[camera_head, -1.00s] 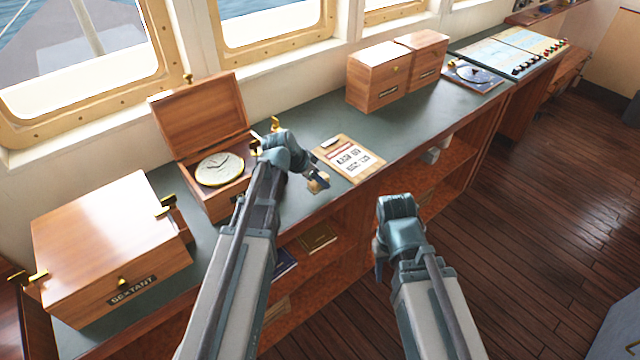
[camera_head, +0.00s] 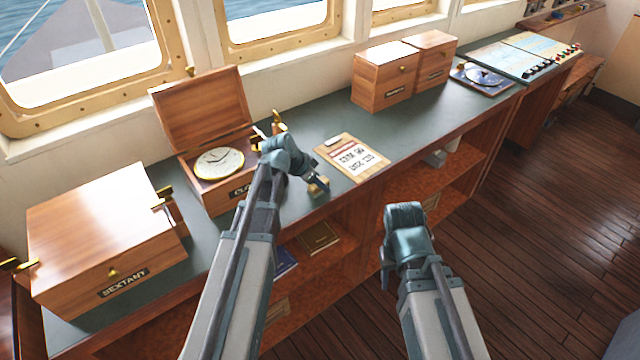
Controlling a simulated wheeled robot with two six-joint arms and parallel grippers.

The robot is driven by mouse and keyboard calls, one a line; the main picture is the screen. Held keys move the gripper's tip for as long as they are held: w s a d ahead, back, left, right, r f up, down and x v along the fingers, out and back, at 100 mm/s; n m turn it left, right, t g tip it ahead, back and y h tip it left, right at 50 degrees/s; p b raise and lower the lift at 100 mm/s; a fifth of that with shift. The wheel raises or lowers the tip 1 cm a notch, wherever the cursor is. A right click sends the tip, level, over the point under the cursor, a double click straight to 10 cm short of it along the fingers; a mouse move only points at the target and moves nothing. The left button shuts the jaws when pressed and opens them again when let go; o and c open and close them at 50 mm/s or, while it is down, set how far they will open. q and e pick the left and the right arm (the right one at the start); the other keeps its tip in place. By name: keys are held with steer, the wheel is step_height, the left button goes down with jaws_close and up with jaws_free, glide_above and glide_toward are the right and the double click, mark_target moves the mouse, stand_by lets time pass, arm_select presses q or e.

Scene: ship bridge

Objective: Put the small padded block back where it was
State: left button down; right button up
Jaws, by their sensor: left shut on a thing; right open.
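My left gripper (camera_head: 314,184) hangs over the front edge of the counter, to the right of the open clock box. It is shut on a small tan and dark piece, which looks like the small padded block (camera_head: 319,188). The gripper hides part of it. My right gripper (camera_head: 387,270) is in front of the counter, low over the floor side. It is open, and its fingers are mostly hidden behind its wrist.
An open wooden box with a round clock (camera_head: 219,162) stands left of my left gripper. A closed sextant box (camera_head: 105,235) is further left. A clipboard (camera_head: 352,157) lies to the right. Two wooden boxes (camera_head: 383,78) stand at the back. The counter (camera_head: 440,105) is clear between them.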

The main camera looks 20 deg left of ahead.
arm_select(q)
steer(key=shift+f, duration=0.2)
steer(key=shift+c, duration=1.7)
jaws_free()
steer(key=shift+r, duration=0.1)
steer(key=shift+r, duration=0.1)
steer(key=shift+s+a+r+p, duration=0.1)
steer(key=shift+s+r+p, duration=0.1)
steer(key=shift+r+p, duration=0.45)
steer(key=p+v, duration=0.9)
steer(key=v, duration=0.2)
steer(key=s+d+f+n+g+y, duration=0.2)
steer(key=s+d+g, duration=0.1)
steer(key=s+d, duration=0.5)
steer(key=s+d+f+n+g+y, duration=0.1)
steer(key=s+d+g+y, duration=0.1)
steer(key=s+d, duration=0.7)
steer(key=shift+s+f+n+g+y, duration=0.4)
steer(key=shift+s+y, duration=0.2)
steer(key=shift+s, duration=0.3)
